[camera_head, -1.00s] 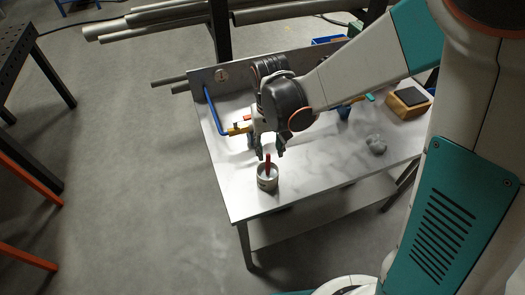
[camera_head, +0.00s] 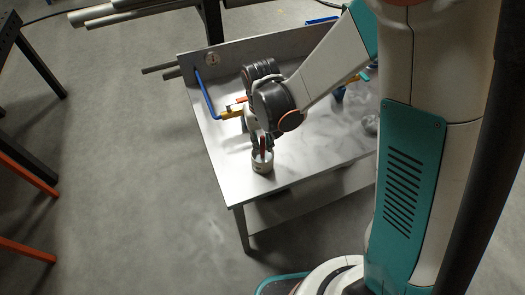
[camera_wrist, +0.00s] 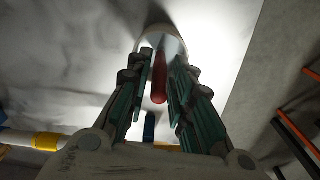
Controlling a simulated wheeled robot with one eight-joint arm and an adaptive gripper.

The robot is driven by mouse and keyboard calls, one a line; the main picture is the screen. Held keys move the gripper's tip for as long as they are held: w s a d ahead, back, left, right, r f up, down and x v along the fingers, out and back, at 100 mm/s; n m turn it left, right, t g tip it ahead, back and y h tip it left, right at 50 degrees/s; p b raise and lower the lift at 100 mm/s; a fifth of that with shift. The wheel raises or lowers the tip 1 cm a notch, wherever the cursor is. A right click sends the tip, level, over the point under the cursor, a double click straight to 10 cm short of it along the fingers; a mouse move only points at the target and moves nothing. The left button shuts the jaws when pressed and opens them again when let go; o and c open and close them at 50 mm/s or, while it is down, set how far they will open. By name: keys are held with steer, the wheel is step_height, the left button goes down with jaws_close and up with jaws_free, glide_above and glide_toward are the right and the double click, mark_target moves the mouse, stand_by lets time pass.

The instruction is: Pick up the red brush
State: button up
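The red brush (camera_head: 263,146) stands handle up in a small metal can (camera_head: 262,167) near the front left edge of the workbench. In the wrist view its red handle (camera_wrist: 159,80) points towards the camera, and the pale can (camera_wrist: 175,42) is beyond the fingertips. My gripper (camera_head: 262,143) points down just above the can, with its fingers on either side of the handle. In the wrist view the fingers (camera_wrist: 161,62) are apart, with narrow gaps beside the handle. The brush's lower end is hidden in the can.
The workbench (camera_head: 300,170) has a raised back panel. A blue pipe (camera_head: 207,95) and yellow-orange parts (camera_head: 231,113) lie behind my gripper at the left. A grey lump (camera_head: 371,123) sits to the right. The bench top between it and the can is clear.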

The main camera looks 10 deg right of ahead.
jaws_close()
steer(key=shift+r, duration=0.15)
step_height(320, 180, up, 20)
steer(key=p, duration=1.3)
steer(key=shift+w, duration=0.1)
